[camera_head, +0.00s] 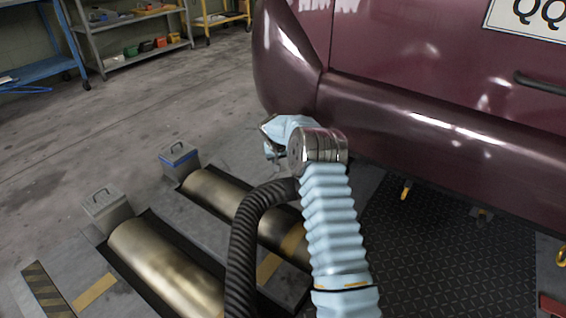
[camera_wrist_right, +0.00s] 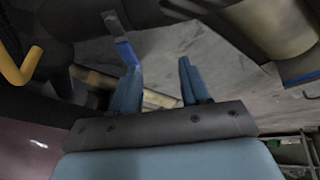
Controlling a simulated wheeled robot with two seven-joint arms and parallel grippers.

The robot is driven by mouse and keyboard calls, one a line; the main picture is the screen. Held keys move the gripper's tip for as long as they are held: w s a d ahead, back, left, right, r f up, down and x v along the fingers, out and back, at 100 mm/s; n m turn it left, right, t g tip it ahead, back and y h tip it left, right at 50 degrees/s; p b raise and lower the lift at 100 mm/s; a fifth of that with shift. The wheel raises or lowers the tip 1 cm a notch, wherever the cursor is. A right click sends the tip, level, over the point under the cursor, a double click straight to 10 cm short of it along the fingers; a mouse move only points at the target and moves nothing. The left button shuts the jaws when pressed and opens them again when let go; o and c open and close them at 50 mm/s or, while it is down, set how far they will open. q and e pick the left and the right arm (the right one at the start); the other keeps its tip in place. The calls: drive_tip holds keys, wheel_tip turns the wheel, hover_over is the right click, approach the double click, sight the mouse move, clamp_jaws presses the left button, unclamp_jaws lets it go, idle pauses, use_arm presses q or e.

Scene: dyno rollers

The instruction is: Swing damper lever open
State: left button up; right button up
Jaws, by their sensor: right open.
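A thin grey lever with a blue end (camera_wrist_right: 117,32) hangs down from dark parts at the top of the right wrist view; it looks like the damper lever. My right gripper (camera_wrist_right: 158,76) is open, with its two blue fingers apart and nothing seen held between them. The lever's blue end appears right at the tip of the left-hand finger; I cannot tell whether they touch. In the head view my right arm reaches from the bottom towards the car's lower corner, and its fingers and the lever are hidden there. My left gripper is not in view.
The maroon car's bumper (camera_head: 440,135) overhangs close beside my arm. Brass rollers (camera_head: 165,268) lie in the floor at left, with grey boxes (camera_head: 180,158) at their ends. A yellow hook (camera_wrist_right: 24,66) is left of my fingers.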

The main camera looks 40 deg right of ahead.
drive_tip(key=shift+x, duration=1.35)
clamp_jaws()
drive_tip(key=c, duration=0.8)
unclamp_jaws()
drive_tip(key=o, duration=0.8)
drive_tip(key=shift+a, duration=0.1)
drive_tip(key=a+r+p, duration=0.2)
drive_tip(key=a+r, duration=0.6)
drive_tip(key=r, duration=0.4)
drive_tip(key=shift+r, duration=0.35)
